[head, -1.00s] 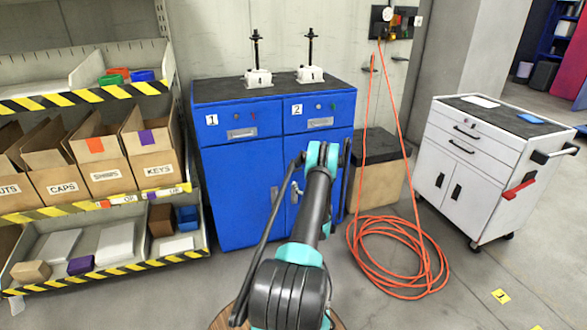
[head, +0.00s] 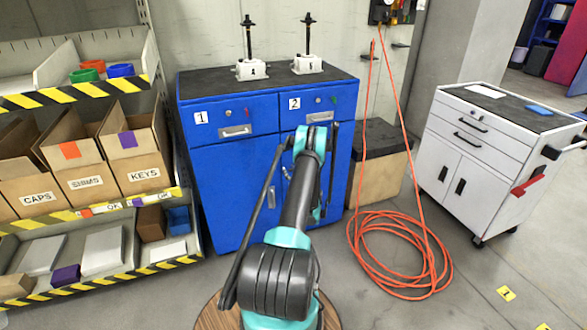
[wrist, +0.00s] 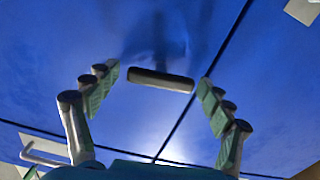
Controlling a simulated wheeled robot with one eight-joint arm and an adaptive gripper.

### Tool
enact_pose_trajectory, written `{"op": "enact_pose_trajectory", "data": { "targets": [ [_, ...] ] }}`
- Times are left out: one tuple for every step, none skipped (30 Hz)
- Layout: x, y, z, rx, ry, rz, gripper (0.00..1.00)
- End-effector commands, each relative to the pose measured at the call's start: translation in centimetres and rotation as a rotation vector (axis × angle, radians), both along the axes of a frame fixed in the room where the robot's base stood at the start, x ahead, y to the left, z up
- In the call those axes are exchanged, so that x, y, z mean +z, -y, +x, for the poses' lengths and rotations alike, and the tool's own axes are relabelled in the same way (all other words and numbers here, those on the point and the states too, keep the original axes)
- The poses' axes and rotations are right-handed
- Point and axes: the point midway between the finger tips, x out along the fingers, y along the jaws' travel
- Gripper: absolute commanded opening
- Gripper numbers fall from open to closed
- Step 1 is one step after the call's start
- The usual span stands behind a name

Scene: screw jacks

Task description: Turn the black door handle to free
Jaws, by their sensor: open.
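The door handle (wrist: 160,80) is a short dark bar on a blue door panel in the wrist view. My gripper (wrist: 158,86) is open, with one finger to the left of the bar and one to the right. The bar looks clear of both fingers in the picture; how far off it is in depth I cannot tell. In the head view, the blue cabinet (head: 220,180) has two lower doors. A small upright handle (head: 271,196) shows on the left door. My arm covers much of the right door and hides my gripper's fingers.
Two screw jacks (head: 251,70) (head: 308,65) stand on the cabinet top. An orange hose (head: 400,268) lies coiled on the floor at right, before a box (head: 378,178). A white tool cart (head: 465,165) stands further right. A bin shelf (head: 105,205) is close on the left.

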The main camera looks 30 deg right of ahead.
Motion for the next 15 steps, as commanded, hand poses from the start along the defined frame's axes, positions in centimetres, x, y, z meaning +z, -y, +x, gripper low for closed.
{"op": "enact_pose_trajectory", "data": {
  "targets": [
    [0.00,-0.01,0.01,0.000,0.000,0.000,0.81],
    [0.00,-0.01,0.01,0.000,0.000,0.000,0.77],
    [0.00,-0.01,0.01,0.000,0.000,0.000,0.72],
    [0.00,0.00,0.02,0.000,0.000,0.000,0.69],
    [0.00,0.00,0.02,0.000,0.000,0.000,0.65],
    [0.01,-0.01,0.02,0.000,0.000,0.000,0.60],
    [0.01,-0.01,0.02,0.000,0.000,0.000,0.56],
    [0.00,-0.01,0.02,0.000,0.000,0.000,0.53],
    [0.00,-0.01,0.02,0.000,0.000,0.000,0.47],
    [0.00,-0.01,0.02,0.000,0.000,0.000,0.44],
    [0.00,-0.01,0.03,0.000,0.000,0.000,0.40],
    [0.01,-0.01,0.03,0.000,0.000,0.000,0.35],
    [0.01,-0.01,0.03,0.000,0.000,0.000,0.31],
    [0.01,-0.01,0.03,0.000,0.000,0.000,0.30],
    [0.01,-0.01,0.03,0.000,0.001,0.004,0.30]
  ]
}}
